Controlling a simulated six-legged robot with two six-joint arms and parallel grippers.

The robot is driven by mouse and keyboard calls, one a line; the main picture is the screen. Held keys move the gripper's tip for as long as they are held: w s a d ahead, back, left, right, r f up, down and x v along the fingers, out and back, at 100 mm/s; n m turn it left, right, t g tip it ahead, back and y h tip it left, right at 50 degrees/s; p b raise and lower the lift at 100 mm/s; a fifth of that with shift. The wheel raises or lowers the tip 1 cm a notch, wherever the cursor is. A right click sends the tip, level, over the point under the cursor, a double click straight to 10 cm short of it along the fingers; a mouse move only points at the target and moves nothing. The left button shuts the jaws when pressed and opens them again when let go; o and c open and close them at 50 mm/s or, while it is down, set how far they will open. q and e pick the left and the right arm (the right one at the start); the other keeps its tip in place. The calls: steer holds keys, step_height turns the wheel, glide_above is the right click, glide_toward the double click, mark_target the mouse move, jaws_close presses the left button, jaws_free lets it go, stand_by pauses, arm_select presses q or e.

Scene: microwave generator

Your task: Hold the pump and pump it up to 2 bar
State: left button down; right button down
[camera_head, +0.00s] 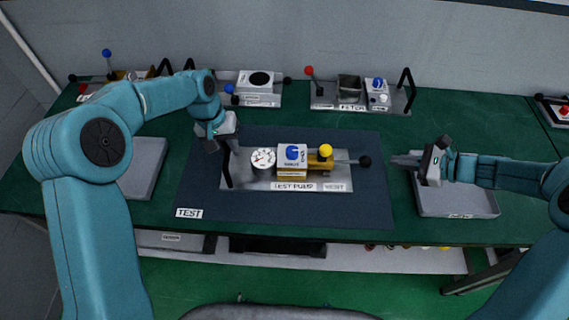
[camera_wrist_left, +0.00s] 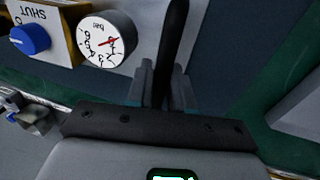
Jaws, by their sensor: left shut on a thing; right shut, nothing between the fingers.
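The test pump (camera_head: 315,186) is a metal plate on the dark mat, with a white round gauge (camera_head: 263,159), a blue knob (camera_head: 292,152), a yellow knob (camera_head: 325,150) and a lever ending in a black ball (camera_head: 365,161). My left gripper (camera_head: 229,150) is shut on the black handle (camera_head: 227,172) at the plate's left end. In the left wrist view the handle (camera_wrist_left: 173,45) stands between the fingers (camera_wrist_left: 163,85). The gauge (camera_wrist_left: 106,40) has a red needle; I cannot read it surely. My right gripper (camera_head: 402,160) is shut and empty, right of the black ball and apart from it.
The dark mat (camera_head: 300,213) is clear in front of the pump. A grey tray (camera_head: 455,203) lies below my right gripper, and another (camera_head: 146,168) lies at left. Other devices stand along the back, including a filter unit (camera_head: 350,98).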

mark_target(370, 163)
steer(key=shift+s+d+f+x, duration=0.1)
steer(key=shift+f+x, duration=0.1)
steer(key=shift+x, duration=0.7)
steer(key=shift+s+d+f+x, duration=0.1)
steer(key=shift+f+x, duration=0.05)
steer(key=shift+x, duration=0.75)
steer(key=shift+s+d+f+x, duration=0.1)
steer(key=shift+f+x, duration=0.1)
steer(key=shift+x, duration=0.7)
steer(key=shift+a, duration=0.15)
steer(key=shift+a, duration=0.7)
steer(key=shift+a, duration=0.75)
steer(key=shift+a, duration=0.75)
